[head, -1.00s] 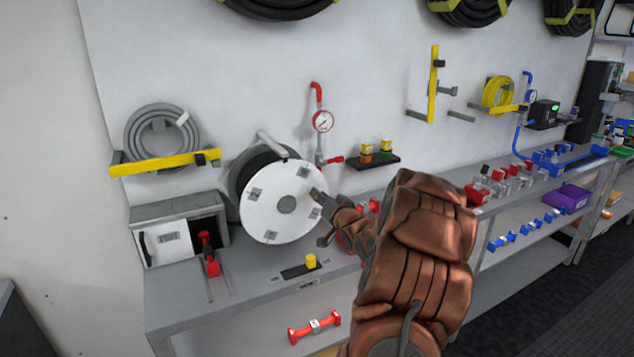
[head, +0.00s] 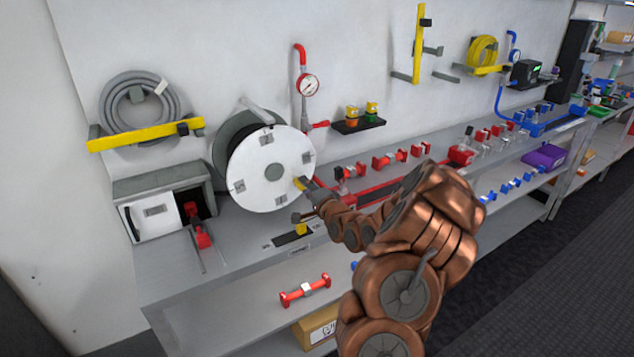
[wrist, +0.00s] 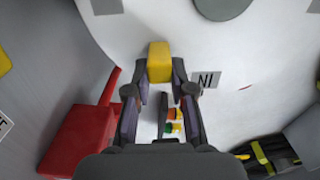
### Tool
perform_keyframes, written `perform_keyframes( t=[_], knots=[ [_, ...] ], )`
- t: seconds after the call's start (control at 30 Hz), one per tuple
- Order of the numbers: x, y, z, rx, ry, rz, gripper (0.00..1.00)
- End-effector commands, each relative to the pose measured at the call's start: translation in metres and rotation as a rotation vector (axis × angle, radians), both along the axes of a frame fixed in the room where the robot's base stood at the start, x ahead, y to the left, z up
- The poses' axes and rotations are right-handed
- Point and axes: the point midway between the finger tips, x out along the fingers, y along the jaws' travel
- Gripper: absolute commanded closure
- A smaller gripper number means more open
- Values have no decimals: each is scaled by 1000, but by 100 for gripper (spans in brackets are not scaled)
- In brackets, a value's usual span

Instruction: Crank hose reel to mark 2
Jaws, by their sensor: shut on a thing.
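The hose reel (head: 262,185) stands on the bench with its white disc face towards me. Its dark hub (head: 274,172) is at the centre, and small grey plates sit around the face. The yellow crank knob (head: 300,183) is at the lower right of the hub. My gripper (head: 308,188) reaches it from the right. In the wrist view the yellow knob (wrist: 159,62) sits between the fingertips of my gripper (wrist: 160,80), which is shut on it. A lettered plate (wrist: 206,80) lies just right of it. Which mark the reel stands at cannot be told.
A grey box (head: 160,205) with a red lever (head: 199,228) stands left of the reel. Red fittings (head: 390,160) line the bench to the right. A gauge (head: 308,86) on a red pipe hangs behind. A small yellow block (head: 301,229) is in front.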

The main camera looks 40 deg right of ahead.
Motion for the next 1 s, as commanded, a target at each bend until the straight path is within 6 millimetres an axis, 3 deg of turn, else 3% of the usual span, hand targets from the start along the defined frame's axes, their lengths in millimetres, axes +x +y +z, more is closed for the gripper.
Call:
perform_keyframes(
  t=[0.3,0.83,0.87,1.0],
  knots=[
    [2,7,-10,119,-22,1,100],
    [2,9,-10,141,-25,1,100],
    [2,9,-10,141,-25,1,76],
    [2,8,-10,141,-25,1,62]
  ],
)
